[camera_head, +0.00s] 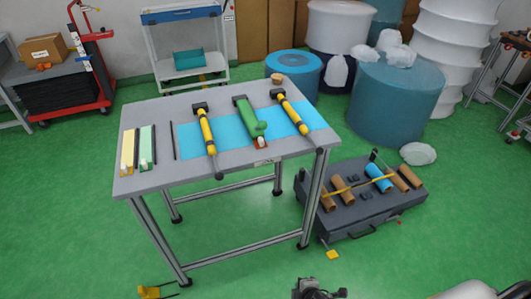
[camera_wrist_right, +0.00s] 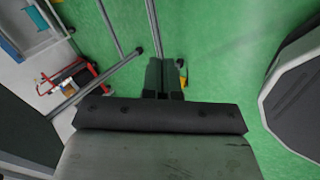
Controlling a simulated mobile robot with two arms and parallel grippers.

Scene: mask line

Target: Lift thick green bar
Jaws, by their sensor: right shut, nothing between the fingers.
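A thick green bar-like piece (camera_head: 245,116), with a rounded bulge at its front end, lies on the blue mat in the middle of the grey table. A flatter green strip (camera_head: 147,147) lies near the table's left end, beside a yellow strip (camera_head: 128,151). My right gripper (camera_wrist_right: 164,92) shows in the right wrist view with its dark fingers together and nothing between them. It points down over the green floor, away from both green pieces. My left gripper is not in view.
Yellow-and-black handled tools (camera_head: 207,130) and (camera_head: 292,113) flank the thick green piece. A thin black rod (camera_head: 173,141) lies left of the mat (camera_head: 188,137). A dark platform (camera_head: 352,212) with brown rolls stands right of the table. The floor in front is mostly clear.

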